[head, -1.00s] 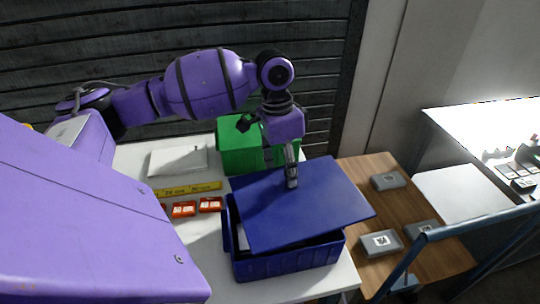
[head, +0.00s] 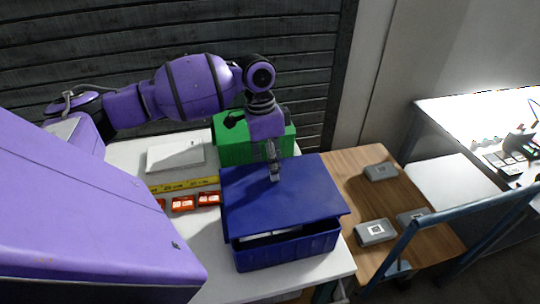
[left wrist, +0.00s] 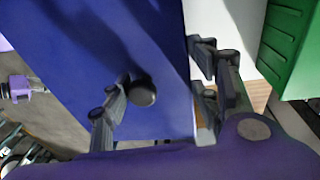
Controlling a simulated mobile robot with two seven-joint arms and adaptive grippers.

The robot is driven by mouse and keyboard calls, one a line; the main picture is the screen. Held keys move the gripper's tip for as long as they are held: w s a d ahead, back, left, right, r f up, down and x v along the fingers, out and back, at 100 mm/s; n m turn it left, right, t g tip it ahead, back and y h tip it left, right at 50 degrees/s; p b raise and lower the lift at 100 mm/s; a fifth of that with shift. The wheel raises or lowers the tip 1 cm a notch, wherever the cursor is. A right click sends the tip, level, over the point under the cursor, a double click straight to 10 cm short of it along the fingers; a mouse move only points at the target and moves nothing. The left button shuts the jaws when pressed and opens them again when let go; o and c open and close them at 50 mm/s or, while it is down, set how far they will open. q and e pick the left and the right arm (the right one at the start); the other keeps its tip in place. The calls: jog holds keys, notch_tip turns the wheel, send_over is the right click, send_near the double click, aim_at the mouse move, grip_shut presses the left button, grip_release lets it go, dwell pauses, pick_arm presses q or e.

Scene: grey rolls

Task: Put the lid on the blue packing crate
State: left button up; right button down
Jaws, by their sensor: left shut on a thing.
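The blue packing crate (head: 288,254) stands at the right front of the white table. The flat blue lid (head: 300,205) lies over the crate's top, slightly tilted and set towards the back. It overhangs the crate's right side, and a gap along the front shows something pale inside. My left gripper (head: 274,172) is shut on the lid near its far edge. In the left wrist view the lid (left wrist: 95,50) fills much of the left half, with the gripper's fingers around its edge; the exact contact is partly hidden.
A green box (head: 240,150) stands behind the lid. A wooden table (head: 345,180) with grey boxes (head: 375,232) and a blue rail (head: 440,225) are right.

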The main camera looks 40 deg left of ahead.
pick_arm(q)
notch_tip(320, 180, down, 6)
jog(key=shift+f, duration=0.15)
dwell(0.5)
jog(key=o, duration=1.3)
jog(key=shift+o, duration=0.2)
jog(key=r, duration=0.4)
jog(key=a+r, duration=0.1)
jog(key=r, duration=0.7)
jog(key=shift+a, duration=0.4)
jog(key=shift+f, duration=0.15)
